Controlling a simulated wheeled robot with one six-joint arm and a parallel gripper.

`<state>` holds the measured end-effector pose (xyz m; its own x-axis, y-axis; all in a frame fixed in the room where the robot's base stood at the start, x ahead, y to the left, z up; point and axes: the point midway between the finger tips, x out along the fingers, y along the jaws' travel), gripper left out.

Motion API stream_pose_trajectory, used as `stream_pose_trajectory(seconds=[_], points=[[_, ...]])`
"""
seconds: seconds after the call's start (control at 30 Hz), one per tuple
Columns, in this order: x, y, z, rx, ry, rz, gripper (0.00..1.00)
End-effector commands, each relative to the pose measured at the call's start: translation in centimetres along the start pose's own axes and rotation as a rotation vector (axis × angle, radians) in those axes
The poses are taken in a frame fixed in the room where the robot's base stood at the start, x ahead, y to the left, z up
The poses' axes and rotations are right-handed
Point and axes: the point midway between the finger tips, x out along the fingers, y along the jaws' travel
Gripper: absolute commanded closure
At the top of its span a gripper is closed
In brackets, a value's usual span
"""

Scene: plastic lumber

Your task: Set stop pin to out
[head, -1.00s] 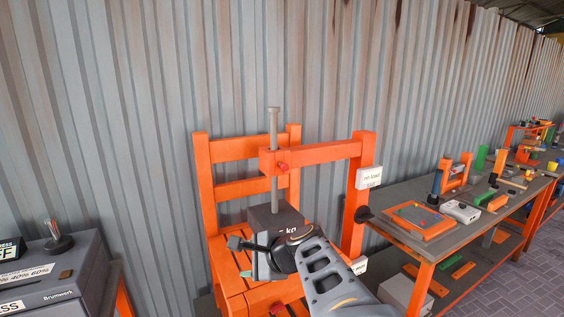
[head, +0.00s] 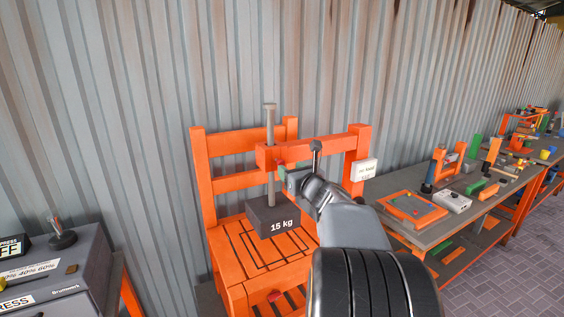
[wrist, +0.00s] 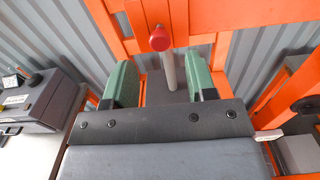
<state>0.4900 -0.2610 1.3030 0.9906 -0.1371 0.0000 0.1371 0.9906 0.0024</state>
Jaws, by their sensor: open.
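A round red knob, which looks like the stop pin (wrist: 159,38), sits on the face of the orange crossbar, in front of the grey rod. In the wrist view it is centred between and just beyond my fingertips. My gripper (wrist: 161,75) is open, with its two green fingers apart and nothing between them but the rod behind. In the head view my gripper (head: 291,172) is up at the crossbar (head: 333,150), and the knob is mostly hidden there. I cannot tell how far the pin stands out.
A dark 15 kg weight (head: 273,220) hangs below on the rod (head: 269,130), above the orange slatted seat (head: 240,262). Another red knob (head: 273,296) is on the seat's front. A grey machine (head: 60,275) stands left.

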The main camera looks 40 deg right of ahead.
Motion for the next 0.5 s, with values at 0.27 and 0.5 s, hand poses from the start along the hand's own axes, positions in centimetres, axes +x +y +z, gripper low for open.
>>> stream_pose_trajectory(seconds=[0.27, 0.5], points=[[4.1, 0.1, 0.1, -0.001, 0.001, 0.002, 0.48], [5.5, 0.1, 0.0, -0.001, 0.0, 0.001, 0.48]])
